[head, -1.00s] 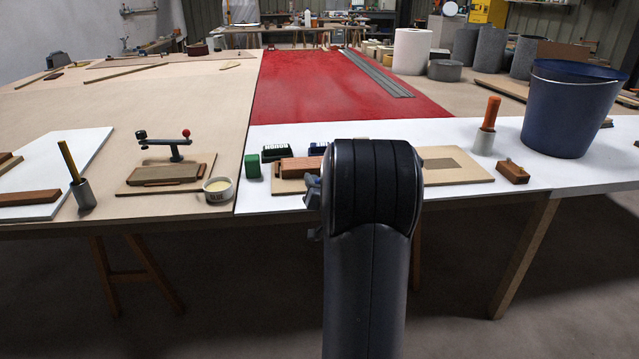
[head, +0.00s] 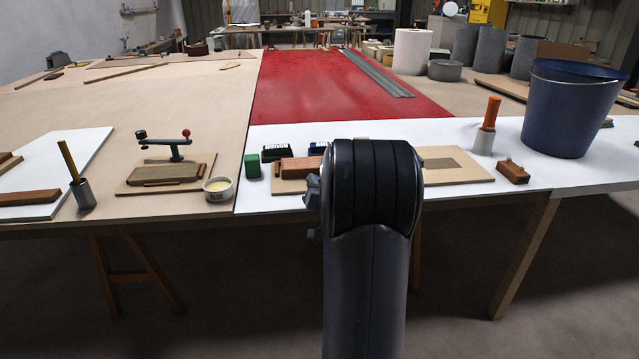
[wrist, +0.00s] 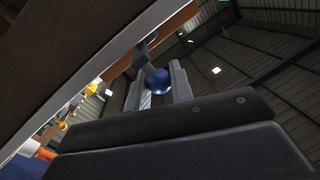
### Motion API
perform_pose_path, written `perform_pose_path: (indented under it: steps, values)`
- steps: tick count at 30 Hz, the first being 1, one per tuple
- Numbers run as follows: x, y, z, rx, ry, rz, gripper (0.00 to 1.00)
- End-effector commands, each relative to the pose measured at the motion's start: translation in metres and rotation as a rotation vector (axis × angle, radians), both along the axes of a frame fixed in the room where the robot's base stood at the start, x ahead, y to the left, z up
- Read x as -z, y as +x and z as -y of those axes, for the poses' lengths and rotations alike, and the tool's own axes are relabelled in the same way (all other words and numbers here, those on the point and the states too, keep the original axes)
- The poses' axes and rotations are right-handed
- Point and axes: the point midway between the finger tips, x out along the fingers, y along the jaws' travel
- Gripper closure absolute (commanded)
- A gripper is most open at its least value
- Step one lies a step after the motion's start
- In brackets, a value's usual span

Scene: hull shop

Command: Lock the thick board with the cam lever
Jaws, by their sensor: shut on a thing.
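In the wrist view my gripper (wrist: 157,73) has its two fingers on either side of a blue ball knob (wrist: 158,83) and is shut on it. A short dark lever (wrist: 144,54) runs up from the knob towards a reddish-brown edge (wrist: 172,29), perhaps a board. In the head view my arm hides the gripper, the knob and the middle of a tan base board (head: 458,176). A reddish-brown block (head: 298,167) shows on its left part, and a grey-brown patch (head: 440,164) on its right. Whether the lever bears on a board cannot be seen.
Left stands another fixture (head: 170,150) with red and black knobs, beside a glue cup (head: 218,190). A green block (head: 252,166) is near the base board. Right are a small brown block (head: 513,172), an orange handle in a holder (head: 490,115) and a blue bucket (head: 568,110).

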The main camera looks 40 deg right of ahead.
Motion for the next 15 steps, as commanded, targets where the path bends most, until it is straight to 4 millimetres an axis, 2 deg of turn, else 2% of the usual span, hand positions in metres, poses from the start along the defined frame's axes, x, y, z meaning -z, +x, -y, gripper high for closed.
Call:
perform_pose_path:
  steps: [15]
  values:
    - [0.004,0.007,-0.011,0.152,0.003,0.004,1.00]
